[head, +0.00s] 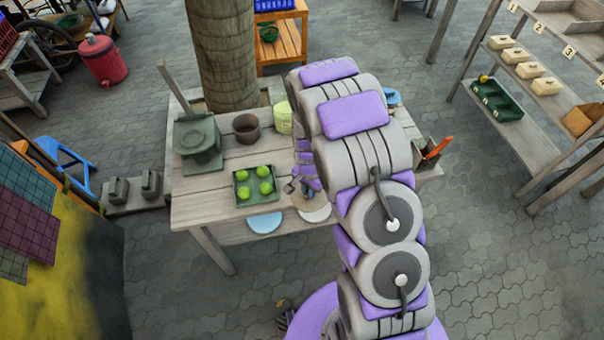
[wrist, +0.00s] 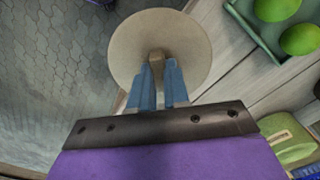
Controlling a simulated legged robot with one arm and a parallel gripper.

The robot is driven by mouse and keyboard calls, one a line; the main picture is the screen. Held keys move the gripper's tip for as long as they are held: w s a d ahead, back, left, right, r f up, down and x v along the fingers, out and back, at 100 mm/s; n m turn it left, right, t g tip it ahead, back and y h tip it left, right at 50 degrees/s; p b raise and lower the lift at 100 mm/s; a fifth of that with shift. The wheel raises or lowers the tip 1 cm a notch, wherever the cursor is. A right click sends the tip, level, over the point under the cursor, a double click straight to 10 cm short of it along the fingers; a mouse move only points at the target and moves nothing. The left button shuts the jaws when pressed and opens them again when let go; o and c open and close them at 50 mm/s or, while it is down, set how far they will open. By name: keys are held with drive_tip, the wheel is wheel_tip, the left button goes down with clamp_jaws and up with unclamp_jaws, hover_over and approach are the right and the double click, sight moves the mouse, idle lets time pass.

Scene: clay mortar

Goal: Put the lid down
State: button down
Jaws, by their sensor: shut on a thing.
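The lid (wrist: 130,48) is a round beige disc with a small brown knob, seen in the wrist view. My gripper (wrist: 157,72) is shut on the knob, with its blue fingers on either side. In the head view my gripper (head: 306,190) is at the front edge of the wooden table (head: 212,208), largely hidden by my arm. The lid is hard to tell there from the pale disc below the fingers. In the wrist view the lid overlaps the table edge, with paving to the left; its height above the table is unclear.
A green tray (head: 243,197) with several green fruits is left of my gripper. A brown clay pot (head: 246,128), a yellow-green container (head: 284,118) and a dark grey-green stand (head: 197,137) are farther back. A blue round seat (head: 264,223) shows below the front edge.

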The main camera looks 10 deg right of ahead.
drive_tip(key=w, duration=0.3)
drive_tip(key=w+b, duration=0.1)
drive_tip(key=w, duration=0.3)
drive_tip(key=w+f, duration=0.1)
drive_tip(key=w, duration=0.2)
drive_tip(key=shift+w+b, duration=0.3)
drive_tip(key=shift+f+b, duration=0.5)
drive_tip(key=shift+f, duration=1.3)
drive_tip(key=c, duration=1.1)
unclamp_jaws()
drive_tip(key=shift+r, duration=0.1)
